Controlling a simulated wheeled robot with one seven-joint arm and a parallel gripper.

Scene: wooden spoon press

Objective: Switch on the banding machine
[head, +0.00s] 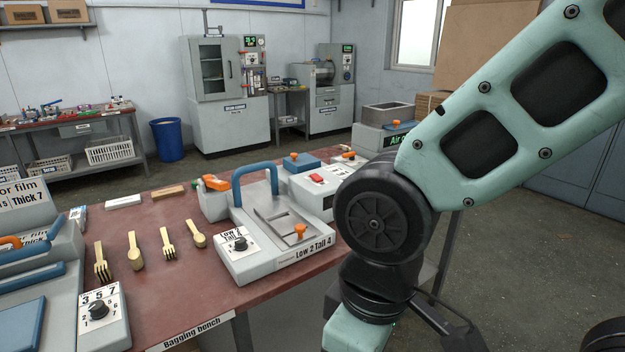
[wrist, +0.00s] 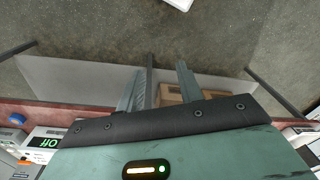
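No label reading "banding" is legible. A pale grey bench machine (head: 270,238) with a blue arch handle, a dial and the label "Low 2 Tall 4" stands on the bench; I cannot tell surely that it is the banding machine. Behind it to the right is a pale box with a red switch (head: 317,178), partly hidden by my arm. The wrist view shows a small lit green display (wrist: 48,143) at the left, seemingly reading "Off" upside down. My gripper (wrist: 160,76) is open and empty, its fingers apart over the floor beyond the bench edge. The head view does not show the fingers.
The red-brown bench (head: 190,285) holds wooden cutlery (head: 135,250), a film machine (head: 100,310) with a dial, and a blue box (head: 301,163). My arm covers the bench's right end.

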